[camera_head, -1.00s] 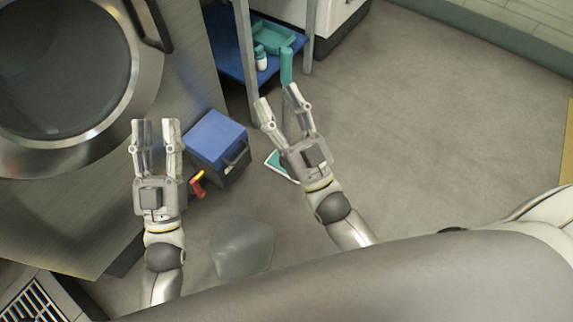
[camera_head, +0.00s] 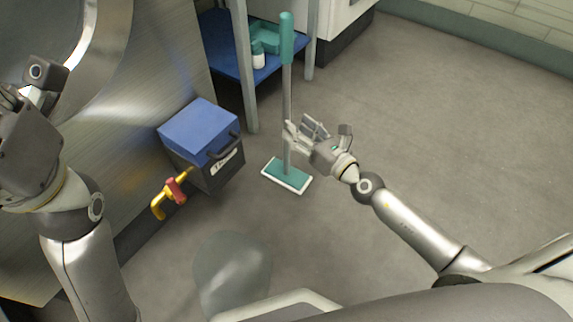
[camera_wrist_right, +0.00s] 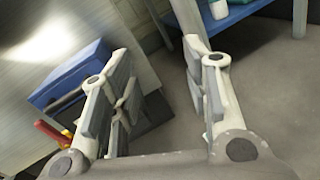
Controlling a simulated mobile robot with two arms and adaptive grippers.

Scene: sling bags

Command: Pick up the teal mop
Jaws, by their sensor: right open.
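The teal mop (camera_head: 287,95) stands upright on the floor in the head view. It has a teal grip at the top, a grey pole and a flat teal head (camera_head: 287,174) with a pale rim. My right gripper (camera_head: 297,132) is open beside the lower pole, its fingers pointing left toward it. I cannot tell whether they touch the pole. In the right wrist view its fingers (camera_wrist_right: 158,85) are spread apart, with no pole clearly between them. My left gripper (camera_head: 38,92) is at the left edge of the head view, partly cut off, and its jaws are unclear.
A dark box with a blue lid (camera_head: 200,130) stands left of the mop, with a red and yellow tool (camera_head: 170,195) by it. A blue shelf (camera_head: 225,48) on grey legs holds teal trays and a white bottle behind. The floor to the right is clear.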

